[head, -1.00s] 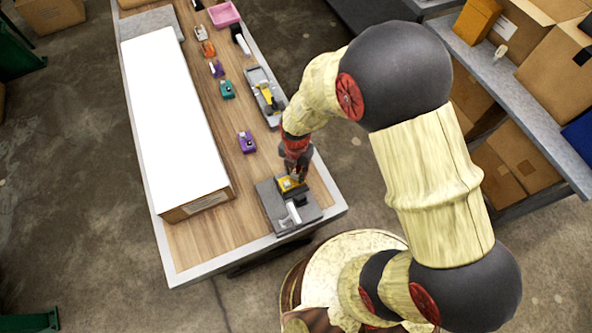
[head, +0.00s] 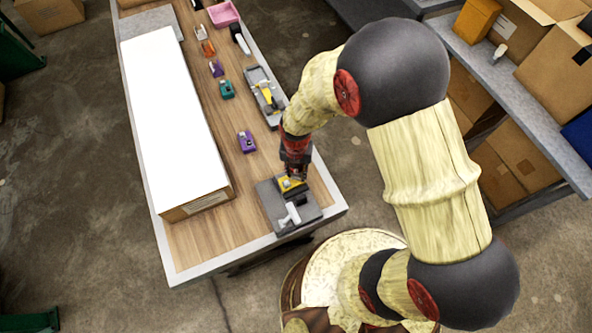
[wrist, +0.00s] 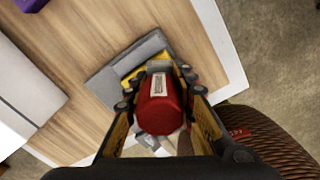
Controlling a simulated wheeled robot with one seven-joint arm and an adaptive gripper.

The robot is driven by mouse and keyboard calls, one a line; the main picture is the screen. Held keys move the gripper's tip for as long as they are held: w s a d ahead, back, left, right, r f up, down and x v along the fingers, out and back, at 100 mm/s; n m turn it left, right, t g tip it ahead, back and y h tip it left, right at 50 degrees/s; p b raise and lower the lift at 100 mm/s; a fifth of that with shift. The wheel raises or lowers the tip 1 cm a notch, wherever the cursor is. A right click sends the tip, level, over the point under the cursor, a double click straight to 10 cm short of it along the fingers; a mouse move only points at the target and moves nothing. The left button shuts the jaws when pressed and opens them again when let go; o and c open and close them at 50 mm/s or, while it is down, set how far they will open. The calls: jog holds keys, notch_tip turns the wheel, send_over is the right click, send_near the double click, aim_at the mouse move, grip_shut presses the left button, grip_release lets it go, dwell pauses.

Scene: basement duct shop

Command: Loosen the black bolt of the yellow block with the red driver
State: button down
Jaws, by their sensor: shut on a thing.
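My gripper (head: 296,176) is over the near end of the bench, pointing down. In the wrist view its two fingers are closed on the red driver (wrist: 160,108), one on each side. The yellow block (head: 289,185) sits in a dark grey fixture (head: 305,214). In the wrist view the yellow block (wrist: 131,78) shows just behind the driver and is partly covered by it. The driver's tip and the black bolt are hidden, so I cannot tell whether they touch.
A long white-topped box (head: 175,115) lies along the bench's left side. A purple block (head: 246,141), a teal block (head: 227,89) and a grey tray with a yellow item (head: 263,92) stand farther up. Bare wood (head: 235,165) lies left of the fixture.

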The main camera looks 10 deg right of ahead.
jog(key=shift+n, duration=1.8)
jog(key=shift+m, duration=0.8)
jog(key=shift+r, duration=0.1)
jog(key=shift+r+p, duration=1.95)
jog(key=shift+r, duration=0.5)
